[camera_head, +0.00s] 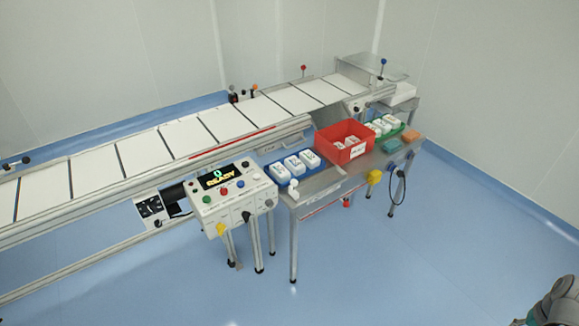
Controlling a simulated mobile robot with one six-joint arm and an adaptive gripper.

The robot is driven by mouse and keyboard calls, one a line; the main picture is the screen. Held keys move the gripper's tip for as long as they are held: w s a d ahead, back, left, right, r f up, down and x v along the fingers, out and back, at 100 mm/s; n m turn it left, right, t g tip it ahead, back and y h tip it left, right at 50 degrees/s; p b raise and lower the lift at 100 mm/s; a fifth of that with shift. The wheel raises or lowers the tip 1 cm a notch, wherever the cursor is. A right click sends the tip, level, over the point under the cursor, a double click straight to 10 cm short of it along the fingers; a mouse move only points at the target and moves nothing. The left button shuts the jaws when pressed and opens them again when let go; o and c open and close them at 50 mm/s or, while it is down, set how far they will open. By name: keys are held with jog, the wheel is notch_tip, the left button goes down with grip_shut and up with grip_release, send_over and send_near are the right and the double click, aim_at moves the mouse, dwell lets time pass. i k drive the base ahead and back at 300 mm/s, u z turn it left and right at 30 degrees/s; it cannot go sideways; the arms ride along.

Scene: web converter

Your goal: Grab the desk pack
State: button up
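No label that I can read marks one item as the desk pack. Several white packs with small dark print lie in a blue tray (272,175) on the steel side table. More white packs lie inside a red bin (350,151) and in a green tray (401,127) behind it. A small white item (293,187) sits at the table's front left corner, too small to identify. Part of my arm shows at the lower right corner, well apart from the table. No gripper fingers can be made out there.
A long conveyor with white panels (180,143) runs behind the table. A control box (232,197) reading READY stands at the table's left. Orange (411,136) and teal (391,145) blocks lie at the table's right end. The blue floor in front is clear.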

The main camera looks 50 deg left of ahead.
aim_at(310, 160)
jog(key=k, duration=0.8)
jog(key=u, duration=1.95)
jog(key=i, duration=1)
jog(key=u, duration=0.05)
